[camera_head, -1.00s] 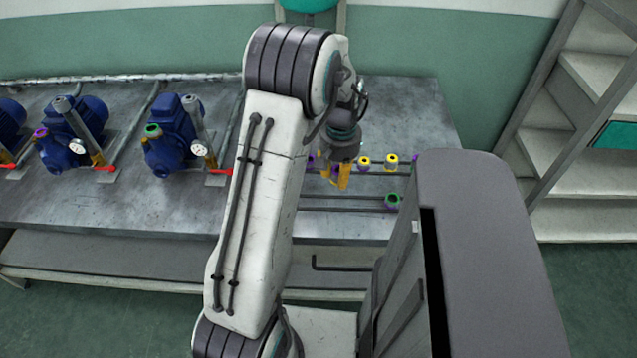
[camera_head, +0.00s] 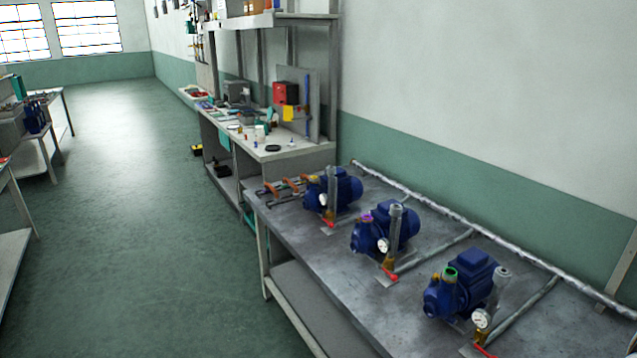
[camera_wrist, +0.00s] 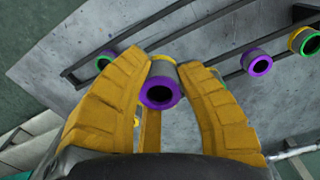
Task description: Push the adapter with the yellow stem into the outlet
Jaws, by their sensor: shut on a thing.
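In the wrist view my gripper (camera_wrist: 163,64) is shut on an adapter (camera_wrist: 161,94) with a purple rim, a dark bore and some yellow and grey showing behind the rim. The adapter sits between the two yellow fingers, over the rails. The far end of its stem is hidden. In the head view the blue pumps stand in a row on the metal bench. The middle pump has a purple-ringed outlet (camera_head: 367,217) and the nearest pump a green-ringed outlet (camera_head: 450,272). My gripper is outside the head view.
In the wrist view, another purple-rimmed adapter (camera_wrist: 257,62) and a green-rimmed one with yellow (camera_wrist: 305,40) stand to the right; a further adapter (camera_wrist: 106,58) is at left. Pipes and red-handled valves stand beside the pumps. A cluttered workbench (camera_head: 290,154) stands beyond; the floor at left is open.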

